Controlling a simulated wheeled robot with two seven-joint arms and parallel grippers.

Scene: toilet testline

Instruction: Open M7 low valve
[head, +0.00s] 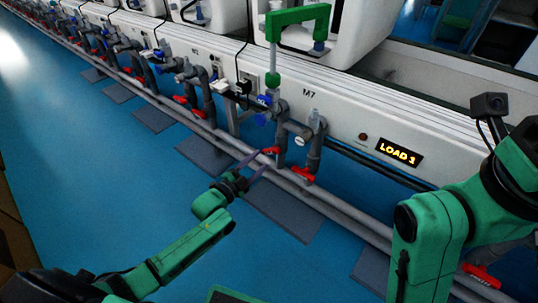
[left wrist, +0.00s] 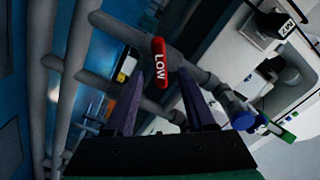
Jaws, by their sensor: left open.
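The M7 low valve has a red handle (left wrist: 160,62) marked LOW, which shows in the left wrist view just beyond my fingertips and between them. In the head view a red handle (head: 270,150) sits on the grey pipework below the M7 label (head: 309,93), right at the fingertips. My left gripper (head: 257,163) is open, with its two purple fingers pointing at this handle. In the left wrist view the left gripper (left wrist: 160,95) has a finger on each side of the handle, and nothing is clamped. My right arm shows at the right, but its gripper is out of view.
A second red handle (head: 302,174) is close to the right. A green clamp (head: 298,22) stands above M7. A long grey pipe (head: 340,205) runs along the line over dark floor mats (head: 283,208). A sign (head: 399,152) reads LOAD 1. The blue floor in front is clear.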

